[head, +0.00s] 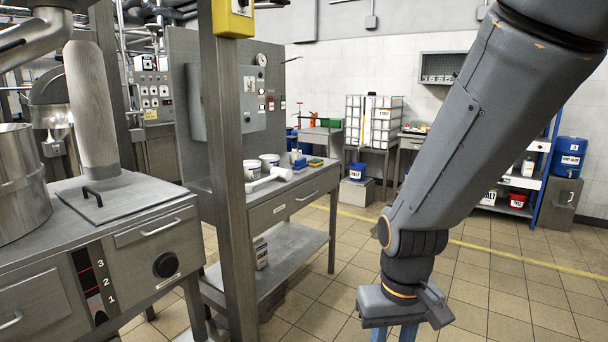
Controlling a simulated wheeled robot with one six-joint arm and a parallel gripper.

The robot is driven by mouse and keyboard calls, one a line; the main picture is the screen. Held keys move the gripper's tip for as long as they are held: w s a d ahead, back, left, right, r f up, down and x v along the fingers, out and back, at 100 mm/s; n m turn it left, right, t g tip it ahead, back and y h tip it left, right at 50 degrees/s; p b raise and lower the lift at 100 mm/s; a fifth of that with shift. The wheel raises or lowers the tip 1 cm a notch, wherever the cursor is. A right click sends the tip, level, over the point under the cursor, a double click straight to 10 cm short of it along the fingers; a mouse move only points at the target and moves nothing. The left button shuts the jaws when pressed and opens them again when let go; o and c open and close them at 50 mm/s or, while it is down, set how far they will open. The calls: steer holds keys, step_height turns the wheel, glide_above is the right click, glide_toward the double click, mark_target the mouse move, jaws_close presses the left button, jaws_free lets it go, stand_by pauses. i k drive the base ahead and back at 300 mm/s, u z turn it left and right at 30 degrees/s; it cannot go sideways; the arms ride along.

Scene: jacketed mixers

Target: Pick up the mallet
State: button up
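A white mallet (269,178) lies on the grey steel side table left of centre, near its front edge. Its pale head is toward the right and its handle points left toward the grey post. My gripper (396,333) hangs down at the bottom, right of the table and well apart from the mallet. Its two blue fingers show with a gap between them, and their tips are cut off by the frame's lower edge. Nothing shows between the visible parts of the fingers.
White tubs (269,161) and a yellow sponge (316,162) stand behind the mallet. A grey upright post (228,200) rises close to the mallet's left. A steel mixer bench (150,230) fills the left. The tiled floor (330,270) between table and arm is clear.

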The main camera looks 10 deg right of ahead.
mark_target(276, 173)
steer(key=z, duration=0.7)
steer(key=i, duration=1.4)
steer(key=z, duration=0.25)
steer(key=i, duration=1.2)
steer(key=u, duration=1.25)
steer(key=i, duration=0.9)
steer(key=u, duration=0.85)
